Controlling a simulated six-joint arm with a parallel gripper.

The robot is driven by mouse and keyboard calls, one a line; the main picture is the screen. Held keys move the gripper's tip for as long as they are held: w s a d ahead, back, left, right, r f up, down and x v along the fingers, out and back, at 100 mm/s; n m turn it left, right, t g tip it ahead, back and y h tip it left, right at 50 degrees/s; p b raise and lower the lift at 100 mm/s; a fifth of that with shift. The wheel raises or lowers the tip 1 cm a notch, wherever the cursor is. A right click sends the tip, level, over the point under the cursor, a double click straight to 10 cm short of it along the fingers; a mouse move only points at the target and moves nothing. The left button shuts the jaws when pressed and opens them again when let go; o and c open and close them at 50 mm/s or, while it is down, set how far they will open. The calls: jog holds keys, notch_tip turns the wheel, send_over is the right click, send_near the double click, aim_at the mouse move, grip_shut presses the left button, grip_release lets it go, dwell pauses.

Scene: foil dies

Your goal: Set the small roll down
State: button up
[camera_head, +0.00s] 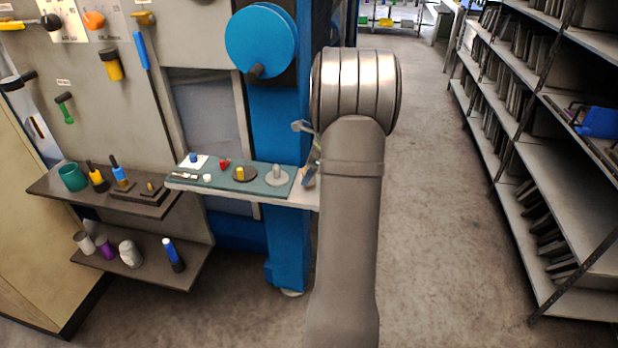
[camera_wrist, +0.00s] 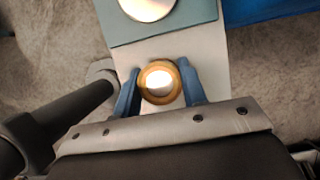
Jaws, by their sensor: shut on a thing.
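The small roll (camera_wrist: 158,82) shows end-on in the wrist view, a gold-brown ring around a bright, pale centre. The two blue fingers of my gripper (camera_wrist: 159,88) are shut on its left and right sides. The roll is over the pale, bare end of the bench, and I cannot tell whether it touches the surface. In the head view my gripper (camera_head: 311,170) is at the bench's right end, mostly hidden by my arm. A tan bit of the roll (camera_head: 308,180) shows beside it.
A teal mat (camera_head: 215,181) on the narrow bench carries several small pieces, including a grey disc with a post (camera_head: 277,178) nearest my gripper. Part of a metal disc (camera_wrist: 148,5) shows in the wrist view. A blue column (camera_head: 282,120) stands behind the bench.

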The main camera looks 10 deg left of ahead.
jog(key=shift+f, duration=0.9)
jog(key=o, duration=1)
jog(key=shift+f, duration=0.1)
jog(key=shift+c, duration=0.2)
jog(key=v, duration=1.2)
